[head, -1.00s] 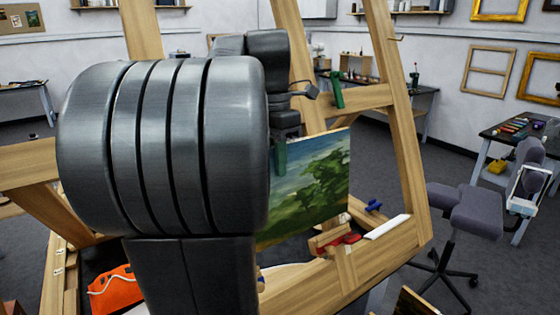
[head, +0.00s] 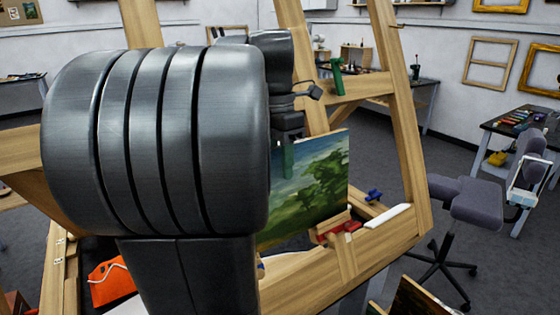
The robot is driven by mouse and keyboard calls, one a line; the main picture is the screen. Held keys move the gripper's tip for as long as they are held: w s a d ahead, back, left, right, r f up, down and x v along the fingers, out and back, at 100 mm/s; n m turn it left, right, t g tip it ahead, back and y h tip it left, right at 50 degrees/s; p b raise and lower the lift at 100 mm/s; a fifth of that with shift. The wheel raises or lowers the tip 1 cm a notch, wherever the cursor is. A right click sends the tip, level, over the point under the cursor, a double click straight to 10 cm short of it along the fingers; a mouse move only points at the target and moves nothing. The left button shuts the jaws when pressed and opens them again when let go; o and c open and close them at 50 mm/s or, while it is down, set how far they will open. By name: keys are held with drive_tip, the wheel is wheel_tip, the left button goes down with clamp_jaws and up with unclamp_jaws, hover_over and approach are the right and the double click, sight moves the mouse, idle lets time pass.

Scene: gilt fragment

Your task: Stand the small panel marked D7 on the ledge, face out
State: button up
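A small panel painted with a green tree landscape and blue sky (head: 318,180) stands upright, slightly angled, at the easel's lower ledge (head: 385,240). Its left part is hidden behind my arm, and I see no D7 mark. Whether its bottom edge rests on the ledge is unclear. My gripper (head: 289,157) is at the panel's upper left, with one green finger in front of the painted face. The other finger is hidden, so I cannot tell whether the gripper grips the panel.
A wooden block with red parts (head: 338,229), a blue item (head: 373,194) and a white strip (head: 387,216) are on the ledge. A green clamp (head: 337,77) is on the easel crossbar. Another painted panel (head: 420,300) is lower right. A grey chair (head: 475,200) stands right.

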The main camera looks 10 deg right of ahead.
sight(278, 148)
idle(0.3)
drive_tip(key=r, duration=0.5)
drive_tip(key=r+p, duration=0.1)
drive_tip(key=r, duration=0.1)
drive_tip(key=shift+w+a+r, duration=0.15)
drive_tip(key=shift+w+r, duration=0.05)
drive_tip(key=shift+w, duration=0.2)
drive_tip(key=f, duration=0.5)
drive_tip(key=s+f+b, duration=0.1)
drive_tip(key=f, duration=0.1)
drive_tip(key=shift+f, duration=0.25)
drive_tip(key=r, duration=0.1)
drive_tip(key=w+r+p, duration=0.1)
drive_tip(key=shift+r, duration=0.3)
drive_tip(key=shift+r+p, duration=0.35)
drive_tip(key=shift+r, duration=0.2)
drive_tip(key=shift+f, duration=0.1)
